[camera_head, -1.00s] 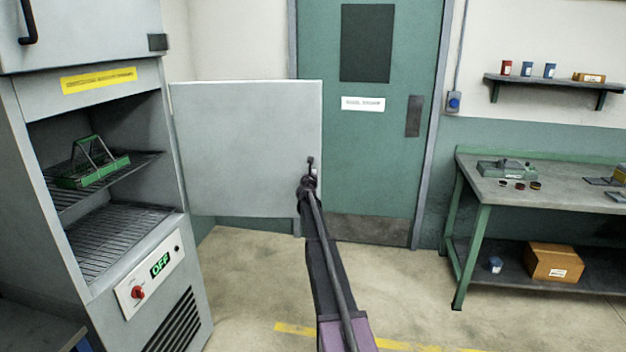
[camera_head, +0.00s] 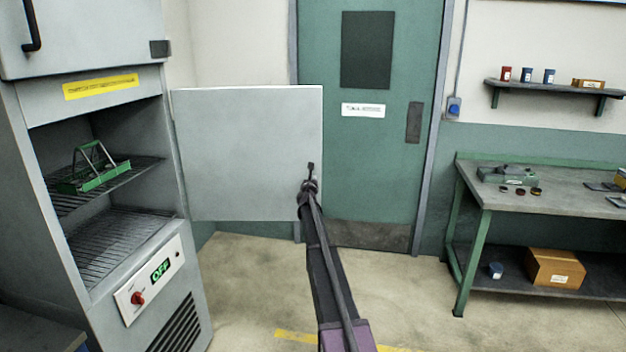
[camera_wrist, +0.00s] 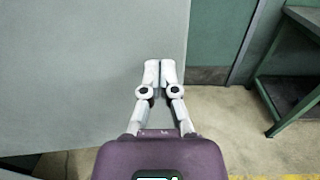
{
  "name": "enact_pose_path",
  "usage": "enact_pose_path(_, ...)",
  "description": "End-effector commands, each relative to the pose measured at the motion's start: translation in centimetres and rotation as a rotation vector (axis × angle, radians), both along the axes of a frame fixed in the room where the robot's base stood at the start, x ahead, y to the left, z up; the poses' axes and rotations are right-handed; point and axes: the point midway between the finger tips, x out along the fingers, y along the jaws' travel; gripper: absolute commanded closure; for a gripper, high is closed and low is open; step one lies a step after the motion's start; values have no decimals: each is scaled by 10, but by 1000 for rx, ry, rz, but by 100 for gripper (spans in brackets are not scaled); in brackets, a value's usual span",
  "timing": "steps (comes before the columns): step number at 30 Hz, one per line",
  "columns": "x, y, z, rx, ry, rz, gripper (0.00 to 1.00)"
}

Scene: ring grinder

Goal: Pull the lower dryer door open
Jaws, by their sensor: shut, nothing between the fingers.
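The lower dryer door (camera_head: 245,150) is a flat pale grey panel. It stands swung wide open to the right of the dryer (camera_head: 35,200), hinged at the opening's right edge. The lower chamber is exposed, with wire racks (camera_head: 118,232) inside. My gripper (camera_head: 310,172) is at the door's free right edge, with its fingers together and empty. In the wrist view the closed fingertips (camera_wrist: 159,68) lie over the door panel (camera_wrist: 70,75) near its edge. I cannot tell whether they touch it. The door's handle is not clearly visible.
The control panel (camera_head: 150,280) reads OFF. A green room door (camera_head: 370,130) stands behind the dryer door. A workbench (camera_head: 540,190) is at right. The floor between is clear.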

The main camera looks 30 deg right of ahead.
Motion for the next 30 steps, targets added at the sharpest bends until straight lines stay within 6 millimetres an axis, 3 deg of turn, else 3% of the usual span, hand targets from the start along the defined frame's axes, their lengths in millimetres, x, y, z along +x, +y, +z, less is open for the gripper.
enact_pose_path(18,-83,48,0,0,0,1,100)
enact_pose_path(24,-100,57,0,0,0,1,100)
enact_pose_path(30,-105,60,0,0,0,0,100)
